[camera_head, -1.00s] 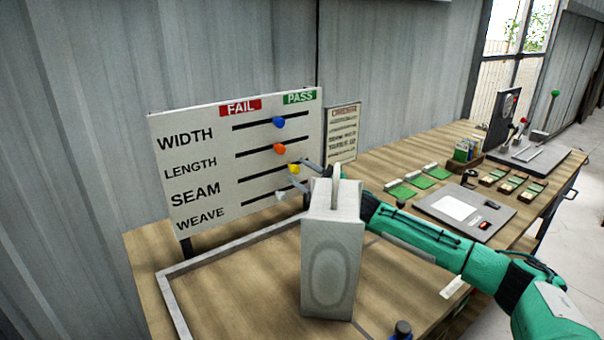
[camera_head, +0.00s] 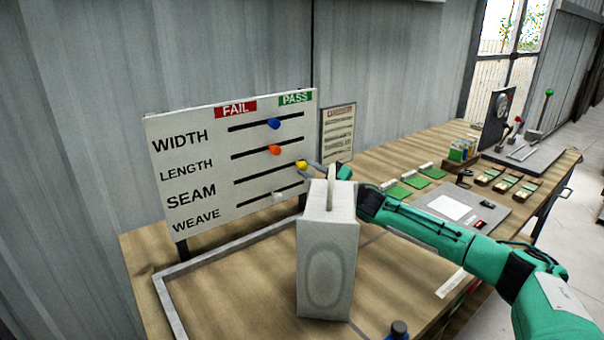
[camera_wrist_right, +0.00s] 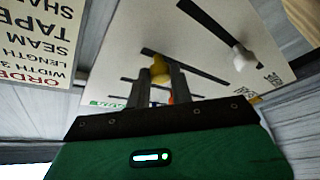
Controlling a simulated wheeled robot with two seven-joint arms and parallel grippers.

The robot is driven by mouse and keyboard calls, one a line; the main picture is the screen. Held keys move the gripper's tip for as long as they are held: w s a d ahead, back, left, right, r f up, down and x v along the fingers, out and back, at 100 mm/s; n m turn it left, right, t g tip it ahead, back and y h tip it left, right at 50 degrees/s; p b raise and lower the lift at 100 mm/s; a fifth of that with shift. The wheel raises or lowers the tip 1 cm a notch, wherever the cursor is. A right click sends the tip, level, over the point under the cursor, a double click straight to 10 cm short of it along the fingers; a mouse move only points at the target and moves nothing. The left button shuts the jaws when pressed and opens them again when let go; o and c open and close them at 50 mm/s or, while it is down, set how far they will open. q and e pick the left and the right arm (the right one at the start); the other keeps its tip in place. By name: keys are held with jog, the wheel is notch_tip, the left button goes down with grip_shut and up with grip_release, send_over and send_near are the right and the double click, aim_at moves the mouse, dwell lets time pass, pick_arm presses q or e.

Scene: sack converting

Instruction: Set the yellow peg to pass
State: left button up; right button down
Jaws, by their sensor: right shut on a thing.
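The yellow peg (camera_head: 301,164) sits near the right, PASS end of the SEAM slot on the white board (camera_head: 215,205). My right gripper (camera_head: 309,168) reaches it from the right and is shut on it. In the right wrist view, the yellow peg (camera_wrist_right: 160,67) is between the fingertips (camera_wrist_right: 165,76), and a short bit of slot shows past it. The blue peg (camera_head: 273,124) and orange peg (camera_head: 275,150) sit right of the middle of their slots. The white peg (camera_head: 278,196) sits in the WEAVE slot below. My left gripper is not in view.
A pale block with a handle (camera_head: 327,260) stands in front of the board and hides part of my right gripper. A grey frame (camera_head: 172,305) lies on the bench. Green cards (camera_head: 399,190) and a grey mat (camera_head: 470,222) lie to the right. A notice (camera_head: 338,133) stands beside the board.

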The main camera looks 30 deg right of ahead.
jog(key=shift+d+r, duration=0.1)
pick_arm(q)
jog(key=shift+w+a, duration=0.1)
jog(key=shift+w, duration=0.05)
pick_arm(e)
jog(key=c, duration=1.2)
grip_release()
jog(key=shift+d, duration=0.15)
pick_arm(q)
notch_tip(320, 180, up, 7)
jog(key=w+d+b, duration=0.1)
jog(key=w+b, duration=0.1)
pick_arm(e)
jog(key=v, duration=1.3)
jog(key=shift+s, duration=0.35)
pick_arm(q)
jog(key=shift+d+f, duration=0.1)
pick_arm(e)
jog(key=shift+d, duration=0.1)
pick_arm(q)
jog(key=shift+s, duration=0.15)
